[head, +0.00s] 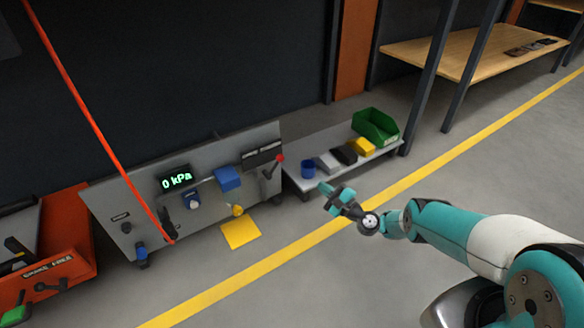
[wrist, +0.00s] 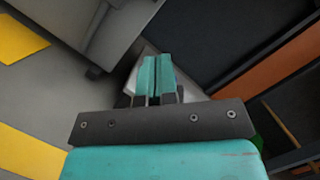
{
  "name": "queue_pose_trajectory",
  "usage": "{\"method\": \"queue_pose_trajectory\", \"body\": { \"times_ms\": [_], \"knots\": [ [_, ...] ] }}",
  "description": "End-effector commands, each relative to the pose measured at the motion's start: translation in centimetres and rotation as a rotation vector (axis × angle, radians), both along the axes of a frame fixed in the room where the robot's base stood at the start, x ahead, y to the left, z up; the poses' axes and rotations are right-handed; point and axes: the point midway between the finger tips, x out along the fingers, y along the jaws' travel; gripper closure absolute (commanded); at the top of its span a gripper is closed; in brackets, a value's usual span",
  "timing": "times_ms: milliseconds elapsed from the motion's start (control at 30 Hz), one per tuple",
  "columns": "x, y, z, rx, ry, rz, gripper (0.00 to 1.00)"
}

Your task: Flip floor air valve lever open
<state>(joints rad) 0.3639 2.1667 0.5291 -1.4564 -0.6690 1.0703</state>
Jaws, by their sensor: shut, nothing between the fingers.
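A low grey panel (head: 130,203) stands at the left in the head view. Its display (head: 175,179) reads 0 kPa. A lever with a red knob (head: 280,158) stands at its right end, tilted. A small yellow fitting (head: 237,210) sits low on its front, above a yellow floor patch (head: 240,234). I cannot tell for sure which of these is the air valve lever. My gripper (head: 333,190) is shut and empty, right of the panel and apart from it. Its closed teal fingers also show in the wrist view (wrist: 156,76).
A low grey shelf (head: 310,183) beside the panel holds a blue cup (head: 308,169), small blocks and a green bin (head: 376,127). An orange cart (head: 60,275) stands at far left. A red line crosses in front of the panel. The floor around the yellow stripe is clear.

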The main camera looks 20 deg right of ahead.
Motion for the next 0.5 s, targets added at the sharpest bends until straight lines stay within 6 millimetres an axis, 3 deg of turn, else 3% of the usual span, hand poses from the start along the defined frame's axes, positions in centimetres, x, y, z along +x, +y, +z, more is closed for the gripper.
{"method": "queue_pose_trajectory", "body": {
  "times_ms": [233, 500],
  "knots": [
    [0.8, 0.5, -0.2, -0.003, 0.0, 0.003, 1.0],
    [3.7, 2.3, 0.0, -0.003, -0.001, 0.004, 1.0]
  ]
}}
